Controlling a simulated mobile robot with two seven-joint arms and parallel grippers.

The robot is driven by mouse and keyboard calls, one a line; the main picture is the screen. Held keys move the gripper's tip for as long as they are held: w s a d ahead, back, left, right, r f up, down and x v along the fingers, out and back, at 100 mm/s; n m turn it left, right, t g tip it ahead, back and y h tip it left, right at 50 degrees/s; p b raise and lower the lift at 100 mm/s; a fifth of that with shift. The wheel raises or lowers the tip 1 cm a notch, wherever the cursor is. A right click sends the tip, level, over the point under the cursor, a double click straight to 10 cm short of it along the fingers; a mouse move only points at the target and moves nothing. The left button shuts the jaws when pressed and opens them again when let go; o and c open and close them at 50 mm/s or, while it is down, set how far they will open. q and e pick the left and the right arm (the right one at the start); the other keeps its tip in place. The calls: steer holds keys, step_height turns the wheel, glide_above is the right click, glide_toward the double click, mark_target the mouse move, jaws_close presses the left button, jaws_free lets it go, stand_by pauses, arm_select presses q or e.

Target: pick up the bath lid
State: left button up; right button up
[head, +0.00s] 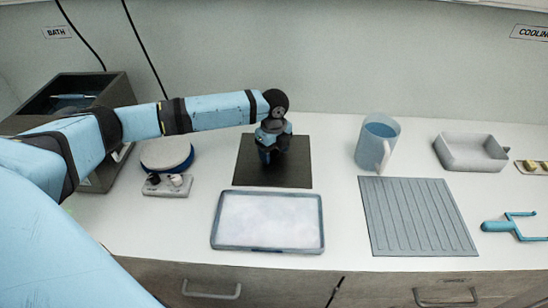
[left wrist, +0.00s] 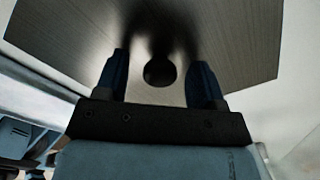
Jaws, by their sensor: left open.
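The bath lid (head: 294,176) is a dark, flat, square plate lying on the white counter, in the middle of the head view. In the left wrist view the lid (left wrist: 245,42) fills the upper part, with a round black knob (left wrist: 159,74) standing on it. My left gripper (head: 267,157) points down over the lid. It is open, and its two blue fingers (left wrist: 161,70) stand on either side of the knob, with gaps showing on both sides. In the head view the gripper hides the knob. My right gripper is not in view.
The open dark bath (head: 92,88) stands at the back left. A round white-topped item (head: 166,152) and a small knobbed block (head: 167,186) lie left of the lid. In front is a shallow tray (head: 268,247); to the right are a jug (head: 372,145), ribbed mat (head: 415,215) and grey pan (head: 470,150).

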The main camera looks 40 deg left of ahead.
arm_select(q)
steer(key=c, duration=1)
steer(key=shift+o, duration=0.2)
